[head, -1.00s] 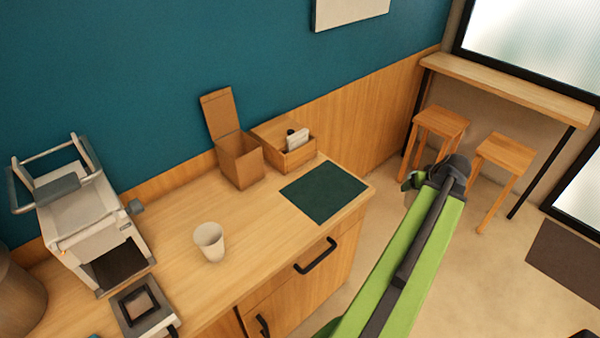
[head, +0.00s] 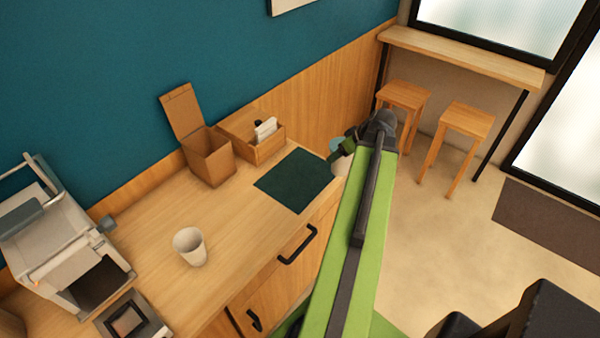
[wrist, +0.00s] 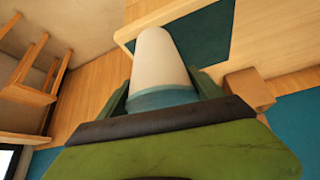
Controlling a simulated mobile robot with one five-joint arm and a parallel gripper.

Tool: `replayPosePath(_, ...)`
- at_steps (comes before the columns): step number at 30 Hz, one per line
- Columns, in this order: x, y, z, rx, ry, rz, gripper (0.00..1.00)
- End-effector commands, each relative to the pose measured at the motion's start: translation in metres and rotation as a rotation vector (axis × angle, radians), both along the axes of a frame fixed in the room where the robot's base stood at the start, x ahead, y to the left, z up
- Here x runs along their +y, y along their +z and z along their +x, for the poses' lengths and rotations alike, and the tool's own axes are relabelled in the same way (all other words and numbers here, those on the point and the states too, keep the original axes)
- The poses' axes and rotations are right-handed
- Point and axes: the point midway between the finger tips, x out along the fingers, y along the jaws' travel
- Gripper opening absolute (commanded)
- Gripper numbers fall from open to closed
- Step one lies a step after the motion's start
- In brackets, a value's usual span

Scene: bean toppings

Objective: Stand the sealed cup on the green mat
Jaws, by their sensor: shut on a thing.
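My gripper (head: 338,150) is shut on the sealed cup, a white cup (wrist: 158,58) with a teal lid (wrist: 163,98). In the head view the cup (head: 341,166) shows partly behind my gripper, beside the right end of the counter. The dark green mat (head: 294,181) lies flat and bare on the counter's right end, just left of my gripper. In the wrist view the mat (wrist: 207,38) shows beyond the cup. Any gap between cup and counter cannot be judged exactly.
An open white cup (head: 190,247) stands on the counter (head: 150,225). An open cardboard box (head: 208,160) and a wooden holder (head: 268,148) stand behind the mat. A machine (head: 60,245) is at the left. Stools (head: 467,122) stand on the floor at right.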

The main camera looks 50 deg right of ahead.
Motion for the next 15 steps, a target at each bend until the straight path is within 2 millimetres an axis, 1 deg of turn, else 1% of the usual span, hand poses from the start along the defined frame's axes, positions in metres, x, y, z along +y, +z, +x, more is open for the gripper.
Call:
replayPosePath(1,0.014,0.007,0.015,-0.003,0.071,0.000,0.07)
replayPosePath(3,0.028,0.010,0.028,-0.009,0.148,-0.002,0.07)
replayPosePath(5,0.036,0.011,0.034,-0.012,0.189,-0.004,0.07)
replayPosePath(8,0.040,0.011,0.037,-0.014,0.212,-0.003,0.07)
replayPosePath(11,0.041,0.005,0.043,-0.014,0.213,-0.004,0.07)
replayPosePath(14,0.043,-0.011,0.063,-0.015,0.215,-0.004,0.07)
replayPosePath(15,0.045,-0.019,0.073,-0.015,0.216,-0.003,0.07)
